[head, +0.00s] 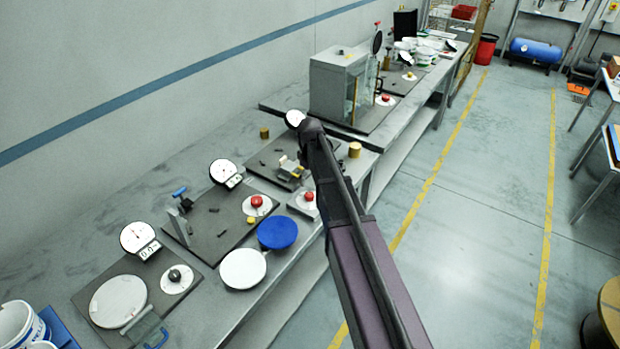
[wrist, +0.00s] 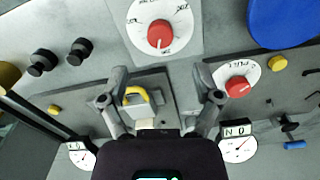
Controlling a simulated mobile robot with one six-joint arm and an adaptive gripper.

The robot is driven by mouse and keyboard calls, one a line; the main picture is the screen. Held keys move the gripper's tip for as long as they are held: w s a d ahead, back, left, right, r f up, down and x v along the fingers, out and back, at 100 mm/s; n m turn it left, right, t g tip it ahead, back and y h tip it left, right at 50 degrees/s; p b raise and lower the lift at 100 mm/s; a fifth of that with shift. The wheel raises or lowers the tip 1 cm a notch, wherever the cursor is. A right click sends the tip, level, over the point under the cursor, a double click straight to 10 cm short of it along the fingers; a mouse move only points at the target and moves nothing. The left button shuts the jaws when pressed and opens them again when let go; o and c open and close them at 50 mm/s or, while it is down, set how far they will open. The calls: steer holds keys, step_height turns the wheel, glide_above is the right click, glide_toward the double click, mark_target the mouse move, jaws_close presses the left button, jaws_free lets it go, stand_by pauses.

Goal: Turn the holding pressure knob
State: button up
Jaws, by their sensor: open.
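Two red knobs show near my gripper, and I cannot read which is the holding pressure knob. One red knob (wrist: 160,34) sits on a white dial plate at the top of the wrist view; in the head view this knob (head: 308,196) is by the bench's front edge. The other red knob (wrist: 238,87) sits on a white disc right of my gripper; in the head view this knob (head: 257,201) is on a dark plate. My gripper (wrist: 161,75) is open and empty, its fingers spread below the first knob, apart from both. In the head view my arm hides it.
A small clamp with a yellow handle (wrist: 140,98) shows between my fingers. Gauges (wrist: 238,149) stand behind on the plates. A blue disc (head: 277,232) and a white disc (head: 243,269) lie to the left. A grey cabinet (head: 338,85) stands farther along. The floor aisle is clear.

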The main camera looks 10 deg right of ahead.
mark_target(310, 194)
steer(key=shift+r+p, duration=2.65)
steer(key=shift+r, duration=0.3)
steer(key=s+f+m+b, duration=0.2)
steer(key=s+f+b, duration=0.2)
steer(key=s, duration=0.3)
steer(key=s+a+f+m+b, duration=0.1)
steer(key=s+f+b, duration=0.3)
steer(key=s, duration=0.4)
steer(key=s+f+m+b, duration=0.3)
steer(key=s+f+b, duration=0.2)
steer(key=s, duration=0.3)
steer(key=shift+s+a, duration=0.25)
